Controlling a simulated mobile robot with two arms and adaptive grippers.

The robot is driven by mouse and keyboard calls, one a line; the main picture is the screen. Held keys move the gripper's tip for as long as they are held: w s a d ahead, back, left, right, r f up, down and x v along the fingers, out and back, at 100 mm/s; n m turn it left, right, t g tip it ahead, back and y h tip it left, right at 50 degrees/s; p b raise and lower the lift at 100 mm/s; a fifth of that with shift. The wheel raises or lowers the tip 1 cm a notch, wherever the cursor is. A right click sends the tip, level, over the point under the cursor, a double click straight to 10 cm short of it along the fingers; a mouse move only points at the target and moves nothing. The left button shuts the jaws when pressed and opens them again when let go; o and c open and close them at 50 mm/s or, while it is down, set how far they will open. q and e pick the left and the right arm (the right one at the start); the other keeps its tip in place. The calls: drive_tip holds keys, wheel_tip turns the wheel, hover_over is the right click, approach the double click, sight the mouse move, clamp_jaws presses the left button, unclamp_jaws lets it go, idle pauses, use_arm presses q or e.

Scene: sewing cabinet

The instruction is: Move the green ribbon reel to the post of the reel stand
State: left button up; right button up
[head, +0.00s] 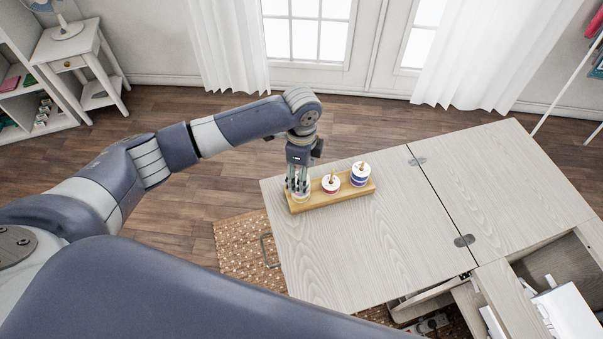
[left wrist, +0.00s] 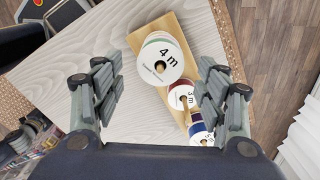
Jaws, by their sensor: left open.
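The green ribbon reel (left wrist: 163,60) has a white face marked "4 m" and a thin green edge. It is over the left end of the wooden reel stand (head: 318,204), seen from the head. The stand also shows in the left wrist view (left wrist: 207,66). I cannot tell whether the reel is fully seated on a post. My left gripper (head: 299,187) points down over that end, with its open fingers on either side of the reel, apart from it in the wrist view. The fingers partly hide the reel from the head. My right gripper is not in view.
A red reel (head: 330,184) and a blue reel (head: 360,174) sit on the stand's middle and right posts. The stand lies near the far left edge of the pale wooden cabinet top (head: 370,250). The top is clear in front of it. An open compartment (head: 553,262) is at right.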

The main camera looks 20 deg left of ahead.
use_arm(q)
wheel_tip(320, 180, up, 11)
idle(0.3)
drive_tip(key=shift+f, duration=0.15)
idle(0.3)
